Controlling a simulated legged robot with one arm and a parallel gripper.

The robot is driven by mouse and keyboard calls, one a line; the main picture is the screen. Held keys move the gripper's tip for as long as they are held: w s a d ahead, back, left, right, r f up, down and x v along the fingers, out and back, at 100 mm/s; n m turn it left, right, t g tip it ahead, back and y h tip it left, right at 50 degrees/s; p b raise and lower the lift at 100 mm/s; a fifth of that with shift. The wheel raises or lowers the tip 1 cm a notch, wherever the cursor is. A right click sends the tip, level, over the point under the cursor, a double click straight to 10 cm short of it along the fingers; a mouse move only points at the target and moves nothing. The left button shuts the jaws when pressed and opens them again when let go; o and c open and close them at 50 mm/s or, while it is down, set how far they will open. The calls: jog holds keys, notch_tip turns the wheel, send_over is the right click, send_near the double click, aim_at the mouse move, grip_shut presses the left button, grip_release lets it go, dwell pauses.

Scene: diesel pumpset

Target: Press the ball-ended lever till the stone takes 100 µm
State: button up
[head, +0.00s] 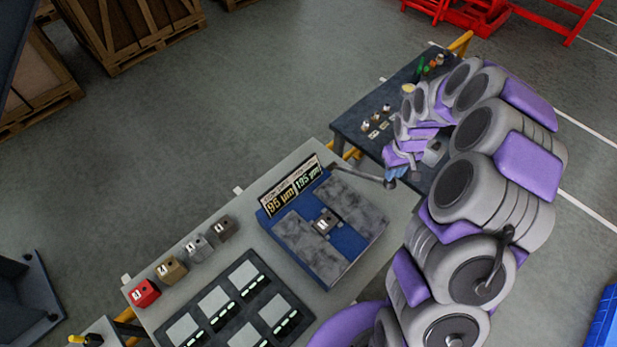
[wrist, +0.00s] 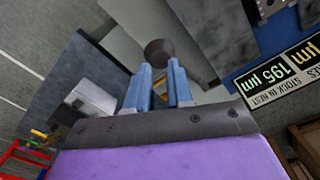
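The ball-ended lever (head: 356,176) reaches from the blue-based stone unit (head: 345,270) toward my gripper (head: 391,174). In the wrist view its dark ball (wrist: 158,52) is at the tips of my blue fingers (wrist: 159,68), which stand apart with a narrow gap. I cannot tell whether they touch the ball. Mottled grey stone slabs (head: 345,198) flank a small grey block (head: 325,223) in the unit's middle. The display (head: 291,188) reads 95 µm in yellow and 195 µm in pale green; the wrist view labels the 195 µm panel (wrist: 285,72) "stock in nest".
Red, brown and grey blocks (head: 145,293) line the bench's left edge, beside a dark tray (head: 235,305) of pale plates. A dark side table (head: 350,122) with small parts stands behind, under my arm. Wooden crates (head: 135,30) stand at upper left.

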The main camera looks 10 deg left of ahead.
jog(key=shift+d+f+b, duration=0.15)
jog(key=shift+f+b, duration=0.4)
jog(key=shift+f, duration=1.2)
notch_tip(320, 180, down, 6)
jog(key=s+d+b, duration=0.1)
jog(key=d+b, duration=0.1)
jog(key=shift+s+r, duration=0.15)
jog(key=shift+s, duration=0.15)
jog(key=r, duration=0.4)
jog(key=w+a+r+p, duration=0.1)
jog(key=r, duration=0.3)
jog(key=a+r+p, duration=0.1)
jog(key=r, duration=0.3)
jog(key=shift+w+a+r, duration=0.2)
jog(key=shift+w+r, duration=0.1)
jog(key=shift+w, duration=0.05)
jog(key=shift+f, duration=0.1)
dwell(0.5)
